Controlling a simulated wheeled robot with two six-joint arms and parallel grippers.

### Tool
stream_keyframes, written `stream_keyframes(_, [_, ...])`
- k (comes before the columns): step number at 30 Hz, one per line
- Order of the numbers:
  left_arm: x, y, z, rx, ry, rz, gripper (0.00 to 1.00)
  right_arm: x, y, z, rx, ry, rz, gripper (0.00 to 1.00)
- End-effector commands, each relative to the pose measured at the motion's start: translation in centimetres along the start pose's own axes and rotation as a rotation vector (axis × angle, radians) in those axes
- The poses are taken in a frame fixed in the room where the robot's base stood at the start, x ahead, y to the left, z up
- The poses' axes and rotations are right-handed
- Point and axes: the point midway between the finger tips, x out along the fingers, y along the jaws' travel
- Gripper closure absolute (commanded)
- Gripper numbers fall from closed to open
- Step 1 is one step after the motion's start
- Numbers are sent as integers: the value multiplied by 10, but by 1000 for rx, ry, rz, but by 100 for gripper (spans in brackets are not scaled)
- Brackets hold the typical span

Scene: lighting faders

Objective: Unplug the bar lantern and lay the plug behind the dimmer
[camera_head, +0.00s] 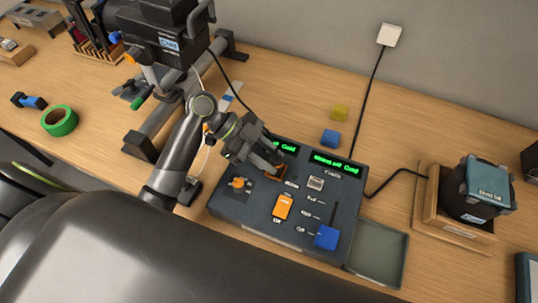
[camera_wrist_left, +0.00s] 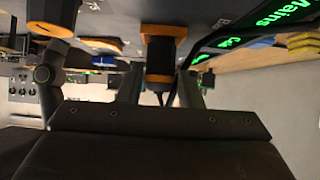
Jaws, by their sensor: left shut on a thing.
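The dimmer (camera_head: 255,207) is a dark box with faders and two lit green displays; both displays end in "Cold". My left gripper (camera_head: 276,172) is over its back left part, shut on an orange and black plug (camera_wrist_left: 163,45). I cannot tell whether the plug is seated in the panel or just clear of it. A black lantern (camera_head: 150,35) stands at the back left, and a black cable runs from it towards my left gripper. Its label is too small to read, so I cannot confirm that it is the bar lantern. My right gripper is not in view.
Behind the dimmer lie a blue block (camera_head: 331,138) and a yellow block (camera_head: 340,113), with bare table around them. A cable runs from a white wall box (camera_head: 389,34). A second lantern (camera_head: 484,187) sits right. A green tray (camera_head: 378,257) adjoins the dimmer.

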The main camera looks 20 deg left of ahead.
Motion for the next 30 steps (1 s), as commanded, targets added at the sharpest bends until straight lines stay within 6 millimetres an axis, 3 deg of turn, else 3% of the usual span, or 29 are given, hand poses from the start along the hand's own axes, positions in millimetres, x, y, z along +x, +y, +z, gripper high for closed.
stream_keyframes(14, [-2, 0, -3, 1, 0, -1, 95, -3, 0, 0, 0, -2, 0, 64])
stream_keyframes(30, [-17, 0, -25, 1, 0, 0, 95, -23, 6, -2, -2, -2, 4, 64])
